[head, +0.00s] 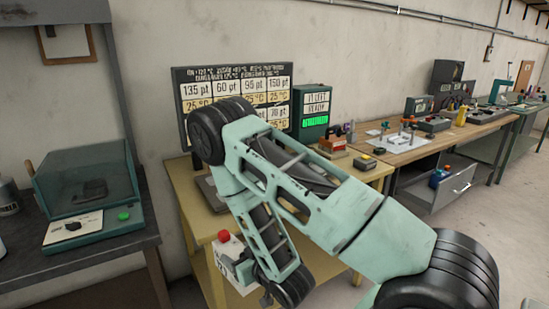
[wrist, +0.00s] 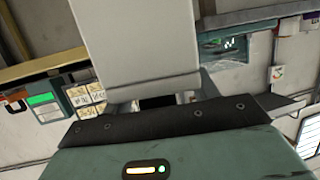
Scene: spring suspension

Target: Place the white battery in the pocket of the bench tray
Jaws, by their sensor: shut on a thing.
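In the head view, the white battery (head: 227,252) is a pale box with a red cap on top. It hangs below my arm, in front of the yellow table. My gripper (head: 240,268) is shut on it, partly hidden by my wrist. In the wrist view, the battery (wrist: 133,45) is a large pale block filling the upper middle, and its far end runs out of frame. The bench tray and its pocket cannot be clearly made out. A dark grey flat thing (head: 208,194) on the yellow table is mostly behind my arm.
The yellow table (head: 185,188) carries a price board (head: 185,85) and a green-screen box (head: 314,112). A dark bench (head: 30,262) with a glass-covered case (head: 85,180) stands left. A wooden workbench (head: 430,146) with an open drawer (head: 455,186) stands right. Floor at right is clear.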

